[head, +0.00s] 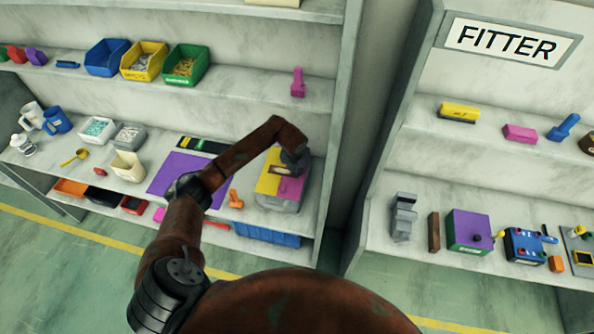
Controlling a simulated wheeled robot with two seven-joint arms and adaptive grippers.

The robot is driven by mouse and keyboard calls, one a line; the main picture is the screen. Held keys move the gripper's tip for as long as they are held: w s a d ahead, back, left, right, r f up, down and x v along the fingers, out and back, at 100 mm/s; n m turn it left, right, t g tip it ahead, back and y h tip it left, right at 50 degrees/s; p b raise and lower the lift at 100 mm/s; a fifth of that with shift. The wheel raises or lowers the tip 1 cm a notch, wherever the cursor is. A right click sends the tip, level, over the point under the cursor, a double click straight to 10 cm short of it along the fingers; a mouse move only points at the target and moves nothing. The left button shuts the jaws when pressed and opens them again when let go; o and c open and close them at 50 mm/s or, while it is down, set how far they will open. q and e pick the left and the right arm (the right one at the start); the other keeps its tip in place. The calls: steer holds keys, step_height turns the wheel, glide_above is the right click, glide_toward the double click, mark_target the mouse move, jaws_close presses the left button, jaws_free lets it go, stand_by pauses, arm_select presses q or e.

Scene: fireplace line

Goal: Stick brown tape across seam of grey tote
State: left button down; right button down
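The grey tote (291,206) stands on the middle shelf near its right end. Its top shows a yellow area (267,184) and a magenta area (290,186). A small brown patch (281,170) with a pale spot lies on the top, just below my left gripper; it may be the brown tape, but it is too small to be sure. My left gripper (293,163) points down at the far edge of the tote's top. Its fingertips are small and dark, so I cannot tell whether they are open or touching. My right gripper is not in view.
A purple mat (165,176) lies left of the tote, partly behind my arm, with a small orange object (235,198) between them. A beige bin (128,166) stands further left. A grey upright panel (338,150) closes the shelf on the right. Blue crates (265,234) sit below.

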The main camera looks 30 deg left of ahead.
arm_select(q)
steer(key=c, duration=2.7)
jaws_free()
steer(key=shift+s+f, duration=0.1)
steer(key=shift+f, duration=0.05)
steer(key=o, duration=0.6)
steer(key=v, duration=1.2)
